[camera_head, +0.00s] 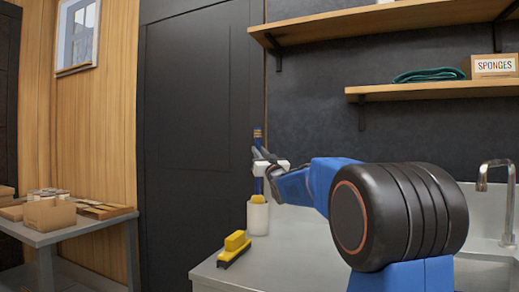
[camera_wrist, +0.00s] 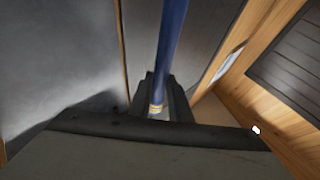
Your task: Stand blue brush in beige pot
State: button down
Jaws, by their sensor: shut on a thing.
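The blue brush (camera_head: 257,184) is upright in the head view, with brown and blue bands at its top. My gripper (camera_head: 262,160) is shut on its upper part. In the wrist view the blue shaft (camera_wrist: 170,45) runs down between the dark fingers (camera_wrist: 160,98), with a pale band near its end there. The beige pot (camera_head: 257,217) stands on the counter directly below my gripper. The brush's lower end meets the pot's mouth in the head view; I cannot tell how far inside it is.
A yellow-and-black scrub brush (camera_head: 234,249) lies on the counter (camera_head: 285,262) in front of the pot. A sink tap (camera_head: 484,180) is at the right. Shelves (camera_head: 430,90) hang above. A side table (camera_head: 75,228) with boxes stands at the left.

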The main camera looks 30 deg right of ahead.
jog(key=shift+f, duration=1.35)
jog(key=c, duration=1.6)
grip_release()
jog(key=shift+o, duration=0.2)
jog(key=shift+s+f, duration=0.1)
jog(key=v, duration=1.7)
jog(key=shift+s, duration=0.1)
